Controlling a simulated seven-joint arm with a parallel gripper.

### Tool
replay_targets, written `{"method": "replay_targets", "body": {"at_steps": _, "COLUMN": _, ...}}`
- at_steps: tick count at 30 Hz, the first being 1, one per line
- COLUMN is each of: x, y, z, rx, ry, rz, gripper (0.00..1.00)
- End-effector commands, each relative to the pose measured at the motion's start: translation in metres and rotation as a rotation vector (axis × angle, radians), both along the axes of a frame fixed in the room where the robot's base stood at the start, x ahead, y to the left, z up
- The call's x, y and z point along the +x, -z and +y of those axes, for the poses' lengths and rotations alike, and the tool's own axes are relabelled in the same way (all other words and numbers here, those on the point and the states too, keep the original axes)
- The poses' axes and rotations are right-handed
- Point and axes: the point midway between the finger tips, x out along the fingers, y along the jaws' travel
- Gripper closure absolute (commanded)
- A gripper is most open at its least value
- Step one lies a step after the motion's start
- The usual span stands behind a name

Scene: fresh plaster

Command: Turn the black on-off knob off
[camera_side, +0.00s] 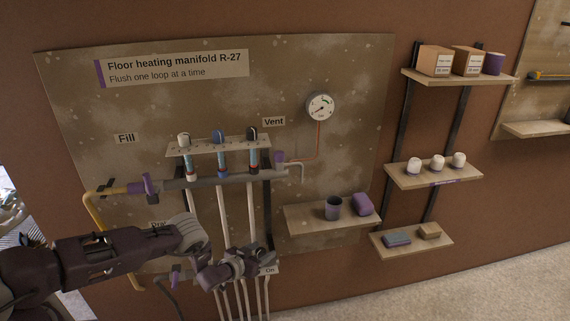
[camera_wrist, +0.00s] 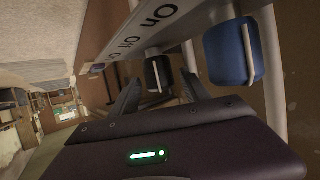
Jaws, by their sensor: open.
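The black on-off knob (camera_wrist: 157,75) shows in the wrist view below a pale rail (camera_wrist: 150,28) lettered "On" and "Off". My gripper (camera_wrist: 160,82) is open, with one finger on each side of the black knob in that view. I see a gap on both sides and cannot tell how deep the knob sits between the fingers. In the side view my gripper (camera_side: 258,262) is at the lower rail, beside an "On" label (camera_side: 270,270). It hides the lower knobs there, so the black knob's setting is unclear.
A blue knob (camera_wrist: 232,52) hangs close to the right finger in the wrist view. White pipes run down by the gripper. Above is a manifold bar (camera_side: 215,180) with a purple valve handle (camera_side: 151,186).

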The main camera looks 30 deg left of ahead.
Motion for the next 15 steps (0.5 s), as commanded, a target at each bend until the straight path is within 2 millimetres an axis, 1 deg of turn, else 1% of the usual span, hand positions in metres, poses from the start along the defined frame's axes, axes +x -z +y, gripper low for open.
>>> {"method": "replay_targets", "body": {"at_steps": 1, "x": -0.011, "y": -0.003, "z": 0.002, "rx": 0.001, "ry": -0.003, "rz": 0.006, "gripper": 0.44}}
{"method": "replay_targets", "body": {"at_steps": 8, "x": -0.065, "y": -0.027, "z": 0.002, "rx": 0.0, "ry": 0.002, "rz": 0.004, "gripper": 0.44}}
{"method": "replay_targets", "body": {"at_steps": 9, "x": -0.059, "y": -0.036, "z": -0.002, "rx": -0.012, "ry": -0.001, "rz": -0.004, "gripper": 0.44}}
{"method": "replay_targets", "body": {"at_steps": 15, "x": -0.023, "y": -0.073, "z": -0.019, "rx": -0.085, "ry": -0.028, "rz": 0.002, "gripper": 0.44}}
